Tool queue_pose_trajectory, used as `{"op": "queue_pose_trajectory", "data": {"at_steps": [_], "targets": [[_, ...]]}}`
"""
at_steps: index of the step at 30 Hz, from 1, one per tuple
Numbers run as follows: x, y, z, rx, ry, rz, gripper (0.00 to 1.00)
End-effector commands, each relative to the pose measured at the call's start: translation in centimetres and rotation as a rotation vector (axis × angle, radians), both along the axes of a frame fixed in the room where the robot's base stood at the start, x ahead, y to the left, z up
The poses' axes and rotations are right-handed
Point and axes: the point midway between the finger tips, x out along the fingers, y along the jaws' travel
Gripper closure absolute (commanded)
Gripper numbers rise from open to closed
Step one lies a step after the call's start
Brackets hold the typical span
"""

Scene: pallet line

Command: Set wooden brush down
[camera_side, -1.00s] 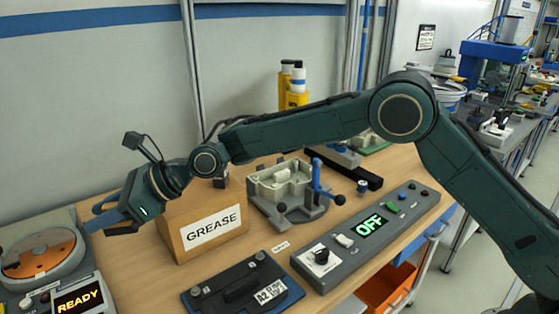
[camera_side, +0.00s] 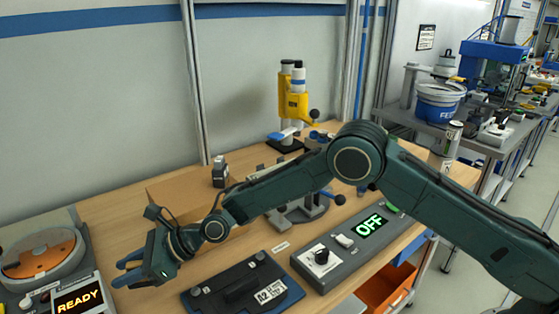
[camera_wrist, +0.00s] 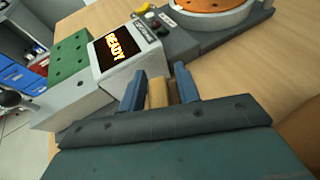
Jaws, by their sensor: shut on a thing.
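My gripper (camera_side: 124,272) is low at the front left, beside the READY unit. In the wrist view its two blue fingers (camera_wrist: 160,90) are shut on a small tan wooden piece, the wooden brush (camera_wrist: 157,94). Only a short part of the brush shows between the fingers; its bristles are hidden. In the side view I cannot make out the brush. I cannot tell whether the brush touches the bench (camera_side: 115,212).
The READY unit (camera_side: 77,297) stands left of my gripper, with an orange round plate (camera_side: 40,257) behind it. A black A2 plate (camera_side: 222,295) lies to the right, beside the OFF control panel (camera_side: 325,258). A cardboard box (camera_side: 172,198) stands behind my arm.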

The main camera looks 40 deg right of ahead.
Motion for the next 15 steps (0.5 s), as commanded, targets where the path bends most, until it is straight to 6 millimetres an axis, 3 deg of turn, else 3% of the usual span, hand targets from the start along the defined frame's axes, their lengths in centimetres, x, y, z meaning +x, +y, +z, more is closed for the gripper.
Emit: {"op": "queue_pose_trajectory", "data": {"at_steps": [5,15], "targets": [[0.0,0.0,-0.3,0.000,0.000,0.000,0.91],[0.0,0.0,-3.8,0.000,0.002,0.001,0.91]]}}
